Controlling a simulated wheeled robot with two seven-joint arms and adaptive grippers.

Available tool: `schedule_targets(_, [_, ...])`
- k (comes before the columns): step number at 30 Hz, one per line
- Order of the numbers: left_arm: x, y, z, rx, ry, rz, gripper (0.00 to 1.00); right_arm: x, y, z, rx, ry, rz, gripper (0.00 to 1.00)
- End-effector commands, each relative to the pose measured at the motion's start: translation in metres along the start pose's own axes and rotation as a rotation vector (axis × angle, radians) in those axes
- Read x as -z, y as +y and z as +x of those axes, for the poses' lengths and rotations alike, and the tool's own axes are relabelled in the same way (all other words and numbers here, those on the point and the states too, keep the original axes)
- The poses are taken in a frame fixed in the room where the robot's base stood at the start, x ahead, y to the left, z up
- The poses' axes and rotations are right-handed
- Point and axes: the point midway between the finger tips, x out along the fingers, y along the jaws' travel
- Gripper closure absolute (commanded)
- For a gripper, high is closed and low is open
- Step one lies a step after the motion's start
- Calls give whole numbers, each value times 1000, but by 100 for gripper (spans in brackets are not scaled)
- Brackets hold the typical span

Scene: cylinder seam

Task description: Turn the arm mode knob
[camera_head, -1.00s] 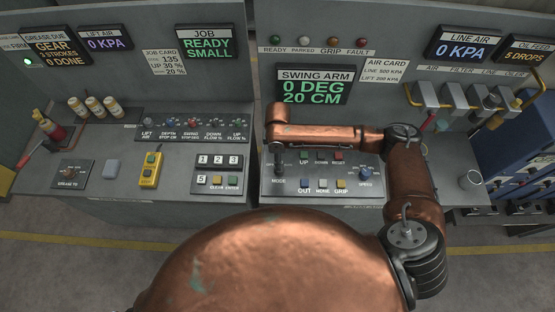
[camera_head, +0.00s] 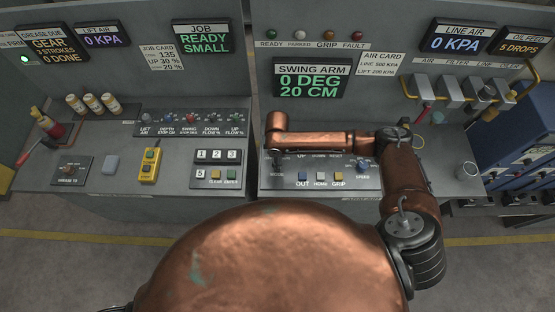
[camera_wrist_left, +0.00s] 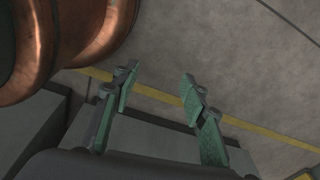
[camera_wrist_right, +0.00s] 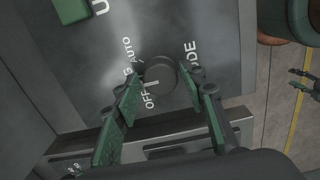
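The arm mode knob (camera_wrist_right: 158,78) is a dark round knob on the grey swing arm panel. In the right wrist view its white mark points toward the OFF label (camera_wrist_right: 151,101), with AUTO further round. My right gripper (camera_wrist_right: 167,74) is open, with its green-padded fingers at either side of the knob. I see gaps beside the knob and cannot tell whether either finger touches it. In the head view my right arm mostly hides the knob. My left gripper (camera_wrist_left: 159,78) is open and empty above the floor; it also shows at the right edge of the right wrist view (camera_wrist_right: 302,80).
The OUT, HOME and GRIP buttons (camera_head: 321,177) and the speed knob (camera_head: 362,165) sit right of the mode knob. The swing arm display (camera_head: 312,81) reads 0 DEG, 20 CM. A loading console (camera_head: 120,185) stands left across a narrow gap.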

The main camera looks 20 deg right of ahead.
Motion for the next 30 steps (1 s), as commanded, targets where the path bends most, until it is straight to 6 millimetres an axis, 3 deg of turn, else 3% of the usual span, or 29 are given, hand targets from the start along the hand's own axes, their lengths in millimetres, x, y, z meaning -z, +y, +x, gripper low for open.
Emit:
schedule_targets(6, [-12,1,0,-1,-15,-3,60,0,0,0,0,0,0,78])
schedule_targets(13, [-12,1,0,0,-15,-2,60,0,0,0,0,0,0,93])
schedule_targets(23, [-6,0,-6,0,-8,-1,60,0,0,-1,1,0,-57,93])
schedule_targets(30, [-3,0,-18,0,-6,-1,60,0,0,-2,1,-1,-214,93])
